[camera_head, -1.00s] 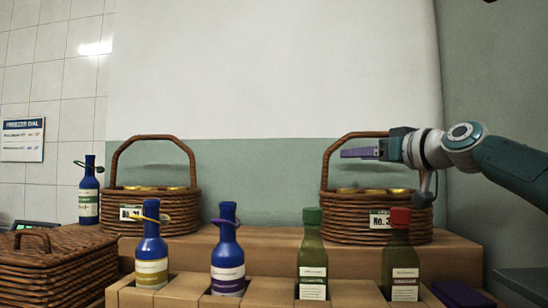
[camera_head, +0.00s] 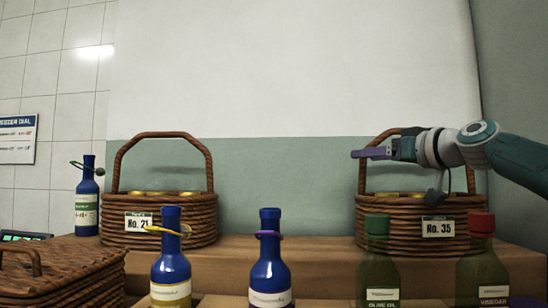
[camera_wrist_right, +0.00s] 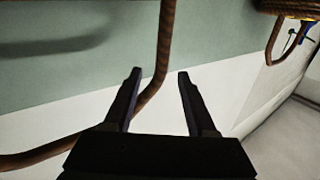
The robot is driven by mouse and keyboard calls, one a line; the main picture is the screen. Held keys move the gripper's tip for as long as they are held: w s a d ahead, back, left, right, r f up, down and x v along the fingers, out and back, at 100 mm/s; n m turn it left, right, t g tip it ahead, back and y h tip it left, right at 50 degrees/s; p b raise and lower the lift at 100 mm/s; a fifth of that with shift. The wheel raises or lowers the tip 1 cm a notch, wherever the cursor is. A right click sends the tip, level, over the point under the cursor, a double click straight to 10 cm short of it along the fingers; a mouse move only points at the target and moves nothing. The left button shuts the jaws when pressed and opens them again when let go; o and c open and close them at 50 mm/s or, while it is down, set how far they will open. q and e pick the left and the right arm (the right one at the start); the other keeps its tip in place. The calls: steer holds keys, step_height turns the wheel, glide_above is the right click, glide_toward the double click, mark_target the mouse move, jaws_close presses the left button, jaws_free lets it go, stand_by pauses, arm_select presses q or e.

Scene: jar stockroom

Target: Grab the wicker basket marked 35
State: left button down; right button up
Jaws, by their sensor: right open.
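The wicker basket marked No. 35 (camera_head: 403,225) stands upright on the raised shelf at the right in the head view. Its tall arched handle is partly hidden by my right arm. My right gripper (camera_head: 356,154) is open and empty, with its purple fingers pointing left near the upper left part of the handle. In the right wrist view, the handle (camera_wrist_right: 164,45) runs through the gap between the open fingertips (camera_wrist_right: 160,75) and bends behind one finger. I cannot tell how far in depth it is from them. My left gripper is not in view.
A similar basket (camera_head: 165,222) marked 21 stands left on the shelf, beside a blue bottle (camera_head: 86,205). Two blue bottles (camera_head: 270,262) and two green bottles (camera_head: 378,265) stand in front. A lidded wicker hamper (camera_head: 65,275) is front left. The shelf middle is clear.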

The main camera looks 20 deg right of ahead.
jaws_close()
stand_by(0.3)
stand_by(1.1)
